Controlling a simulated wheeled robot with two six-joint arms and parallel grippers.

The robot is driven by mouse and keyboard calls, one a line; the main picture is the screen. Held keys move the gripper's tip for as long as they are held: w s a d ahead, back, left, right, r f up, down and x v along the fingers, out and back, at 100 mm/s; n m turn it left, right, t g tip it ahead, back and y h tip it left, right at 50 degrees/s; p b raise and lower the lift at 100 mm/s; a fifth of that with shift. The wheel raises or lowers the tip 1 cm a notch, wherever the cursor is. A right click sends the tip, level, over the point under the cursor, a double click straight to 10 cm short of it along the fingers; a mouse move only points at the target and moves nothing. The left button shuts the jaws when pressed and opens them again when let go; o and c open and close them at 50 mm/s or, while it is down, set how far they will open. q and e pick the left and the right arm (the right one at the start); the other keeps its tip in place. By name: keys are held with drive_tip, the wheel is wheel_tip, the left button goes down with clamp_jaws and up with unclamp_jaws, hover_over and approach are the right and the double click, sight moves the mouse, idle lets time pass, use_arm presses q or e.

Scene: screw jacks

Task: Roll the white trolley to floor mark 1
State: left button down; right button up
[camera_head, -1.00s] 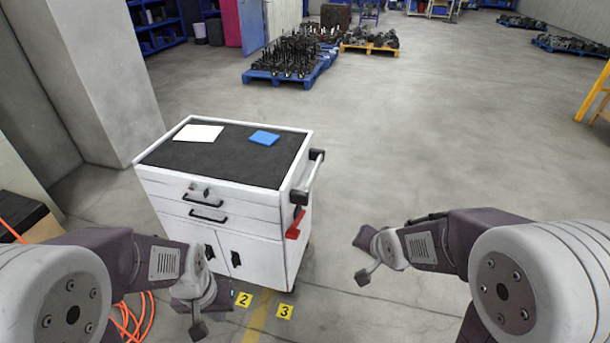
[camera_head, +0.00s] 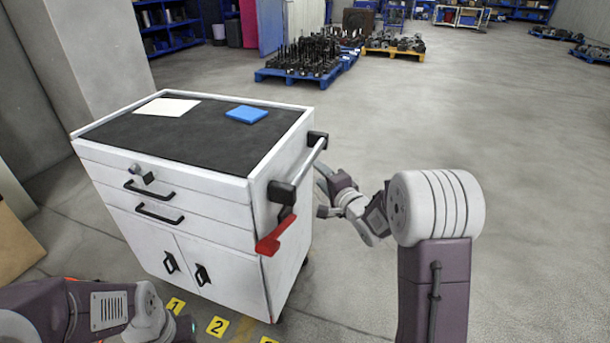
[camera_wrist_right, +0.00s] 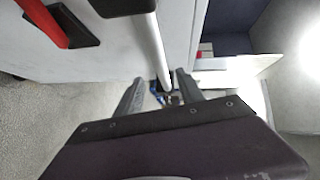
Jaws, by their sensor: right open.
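The white trolley (camera_head: 205,228) stands at left centre in the head view, with a black top, drawers and doors. Its push handle (camera_head: 308,162) is a bar on black mounts on the right side. A red lever (camera_head: 277,236) sits below it. My right gripper (camera_head: 323,191) is open, just right of the handle. In the right wrist view, the handle bar (camera_wrist_right: 148,45) runs down toward the gap between the open fingers (camera_wrist_right: 158,92); contact cannot be told. Floor mark 1 (camera_head: 176,305) is a yellow tag before the trolley. My left gripper (camera_head: 186,328) is low; its jaws are unclear.
Floor marks 2 (camera_head: 217,326) and 3 (camera_head: 268,341) lie right of mark 1. A white sheet (camera_head: 168,107) and a blue pad (camera_head: 246,114) lie on the trolley. A pillar stands behind left. A blue pallet (camera_head: 300,76) is far back. The floor at right is clear.

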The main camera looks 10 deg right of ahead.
sight(308, 163)
drive_tip(key=p+x, duration=0.5)
drive_tip(key=x, duration=0.3)
drive_tip(key=shift+w, duration=0.1)
drive_tip(key=shift+w+a, duration=0.1)
drive_tip(key=shift+w, duration=0.4)
clamp_jaws()
idle(0.8)
